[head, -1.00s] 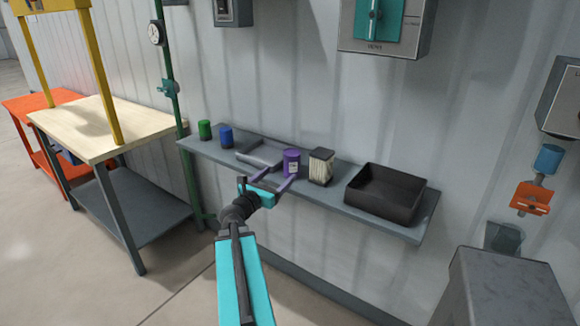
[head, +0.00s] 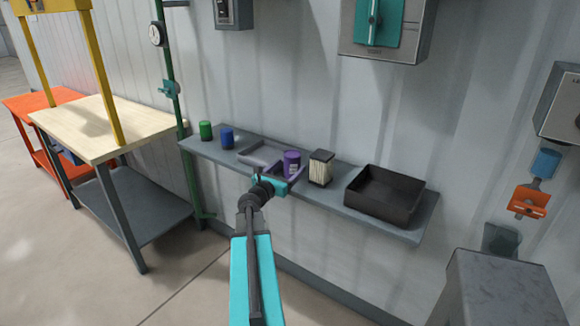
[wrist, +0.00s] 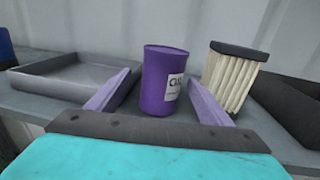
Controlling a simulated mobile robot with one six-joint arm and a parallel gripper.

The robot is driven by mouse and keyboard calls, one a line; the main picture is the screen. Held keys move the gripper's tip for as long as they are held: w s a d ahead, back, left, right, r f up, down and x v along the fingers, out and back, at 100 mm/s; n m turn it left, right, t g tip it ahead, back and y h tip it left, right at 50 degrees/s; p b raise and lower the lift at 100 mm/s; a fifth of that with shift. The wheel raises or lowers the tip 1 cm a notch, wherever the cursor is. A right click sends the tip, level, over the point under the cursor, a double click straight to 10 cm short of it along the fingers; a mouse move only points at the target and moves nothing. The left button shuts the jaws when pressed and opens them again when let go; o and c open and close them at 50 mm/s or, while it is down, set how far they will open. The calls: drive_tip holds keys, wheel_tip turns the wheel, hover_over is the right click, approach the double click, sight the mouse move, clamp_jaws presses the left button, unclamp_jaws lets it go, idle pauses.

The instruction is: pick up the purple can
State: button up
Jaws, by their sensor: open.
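The purple can (head: 292,162) stands upright on the grey wall shelf (head: 398,232). In the wrist view the can (wrist: 160,82) has a white label on its right side and stands between the two purple fingers. My gripper (head: 285,170) is open around the can, one finger on each side. In the wrist view my gripper (wrist: 160,100) shows gaps between both fingers and the can. The can's lower part is partly hidden by the gripper in the head view.
A pleated filter (head: 321,168) stands close to the can's right. A shallow grey tray (head: 258,152) lies just left. A black bin (head: 385,192) is farther right. A blue can (head: 227,138) and a green can (head: 205,130) stand at the shelf's left. The wall is close behind.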

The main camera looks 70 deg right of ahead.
drive_tip(key=shift+d, duration=0.4)
drive_tip(key=shift+d, duration=0.1)
drive_tip(key=shift+s+d+r+p, duration=0.1)
drive_tip(key=shift+s+d+p, duration=0.1)
drive_tip(key=shift+d+p, duration=0.95)
drive_tip(key=shift+s+d, duration=0.2)
drive_tip(key=shift+d, duration=1.1)
drive_tip(key=c, duration=1.5)
drive_tip(key=shift+a+r, duration=0.1)
drive_tip(key=shift+a, duration=0.05)
